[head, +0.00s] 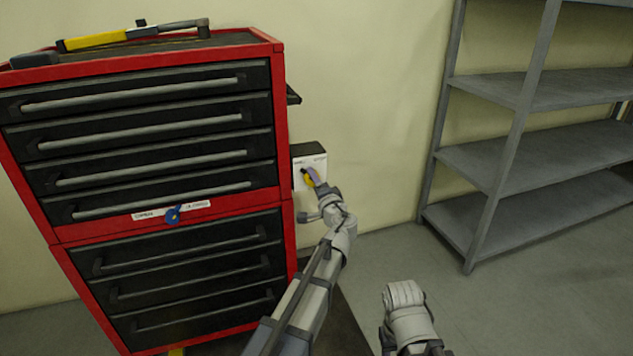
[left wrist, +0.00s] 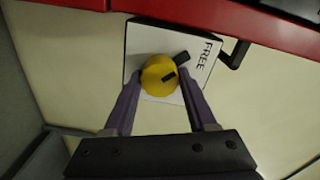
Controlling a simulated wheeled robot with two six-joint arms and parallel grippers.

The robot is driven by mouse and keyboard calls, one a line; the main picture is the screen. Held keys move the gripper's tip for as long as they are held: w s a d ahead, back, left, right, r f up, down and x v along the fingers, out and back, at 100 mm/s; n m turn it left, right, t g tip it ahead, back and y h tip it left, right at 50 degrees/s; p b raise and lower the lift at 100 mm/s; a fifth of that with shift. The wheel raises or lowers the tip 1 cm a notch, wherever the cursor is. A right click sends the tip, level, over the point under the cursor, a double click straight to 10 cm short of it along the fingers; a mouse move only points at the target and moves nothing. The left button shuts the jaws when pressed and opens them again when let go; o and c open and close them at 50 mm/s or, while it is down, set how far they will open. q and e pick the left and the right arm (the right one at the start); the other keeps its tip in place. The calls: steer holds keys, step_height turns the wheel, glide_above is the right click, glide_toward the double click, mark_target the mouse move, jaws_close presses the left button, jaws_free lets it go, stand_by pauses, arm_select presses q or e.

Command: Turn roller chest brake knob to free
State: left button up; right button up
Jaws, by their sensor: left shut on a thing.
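The brake knob (left wrist: 159,75) is round and yellow with black marks, on a white plate (left wrist: 152,44) that reads FREE at its right in the left wrist view. One black mark lies on the knob's face; another lies at its upper right edge, on the side toward the word. In the head view the knob (head: 308,177) is small, on a box at the right side of the red and black roller chest (head: 290,240). My left gripper (left wrist: 160,88) is shut on the knob, a purple finger on each side. My right gripper's fingers do not show.
A blue knob (head: 172,215) with a white label sits on the chest's red front band. A yellow and black tool (head: 95,40) lies on top. A grey shelf rack (head: 520,160) stands at the right, with bare floor (head: 400,250) between.

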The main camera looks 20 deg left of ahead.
arm_select(q)
steer(key=shift+a+n, duration=0.1)
steer(key=shift+n, duration=0.2)
steer(key=o, duration=1.4)
steer(key=shift+s+r, duration=0.15)
steer(key=shift+s, duration=0.05)
steer(key=v, duration=0.8)
steer(key=shift+r, duration=0.2)
